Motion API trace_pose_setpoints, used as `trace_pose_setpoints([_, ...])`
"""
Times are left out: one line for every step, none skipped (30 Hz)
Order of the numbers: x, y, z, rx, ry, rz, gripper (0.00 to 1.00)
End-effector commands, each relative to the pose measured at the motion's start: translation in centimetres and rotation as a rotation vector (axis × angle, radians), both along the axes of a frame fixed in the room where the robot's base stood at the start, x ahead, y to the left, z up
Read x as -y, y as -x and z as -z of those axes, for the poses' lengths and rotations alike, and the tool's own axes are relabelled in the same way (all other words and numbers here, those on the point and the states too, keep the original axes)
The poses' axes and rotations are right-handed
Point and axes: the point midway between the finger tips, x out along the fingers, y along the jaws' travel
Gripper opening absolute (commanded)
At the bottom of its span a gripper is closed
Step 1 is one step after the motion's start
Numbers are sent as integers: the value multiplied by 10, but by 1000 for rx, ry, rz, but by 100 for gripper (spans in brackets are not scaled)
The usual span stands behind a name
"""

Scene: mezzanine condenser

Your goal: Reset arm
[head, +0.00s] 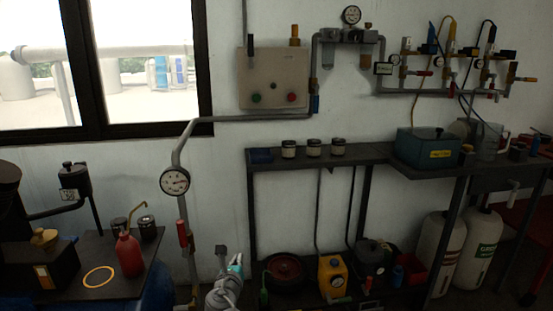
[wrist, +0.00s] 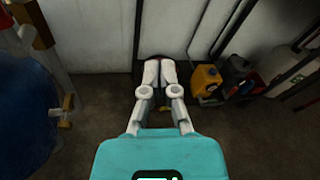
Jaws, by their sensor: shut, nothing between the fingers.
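My gripper (wrist: 160,72) shows in the wrist view, with its two pale fingers side by side and their tips together. It is shut, with nothing held between the fingers. The tips point toward the base of the white wall, above the dark floor. In the head view my arm rises from the bottom edge, left of the shelf, and its teal wrist part is small there. The finger details cannot be made out in that view.
A dark shelf bench (head: 365,155) stands right of my arm, with a yellow container (head: 332,272) on its lower level. A gauge (head: 174,181) on a wall pipe is to the left. A table with a red bottle (head: 129,252) stands further left.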

Motion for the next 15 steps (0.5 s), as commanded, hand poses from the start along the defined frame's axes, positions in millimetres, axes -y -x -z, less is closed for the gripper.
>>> trace_pose_setpoints([21,-5,7,-27,-100,64,0])
trace_pose_setpoints([33,-7,11,-42,-165,104,0])
trace_pose_setpoints([47,-9,17,-60,-250,158,0])
trace_pose_setpoints([59,-10,21,-72,-314,198,0])
trace_pose_setpoints([69,-11,26,-84,-377,240,0])
trace_pose_setpoints([83,-11,32,-98,-462,297,0])
trace_pose_setpoints([93,-11,37,-107,-523,339,0])
trace_pose_setpoints([103,-11,42,-115,-586,384,0])
trace_pose_setpoints([116,-10,49,-124,-667,444,0])
trace_pose_setpoints([126,-9,54,-128,-729,489,0])
trace_pose_setpoints([135,-8,58,-133,-788,535,0])
trace_pose_setpoints([147,-6,65,-137,-868,598,0])
trace_pose_setpoints([156,-5,70,-139,-926,645,0])
trace_pose_setpoints([164,-2,75,-138,-985,692,0])
trace_pose_setpoints([175,1,81,-138,-1059,759,0])
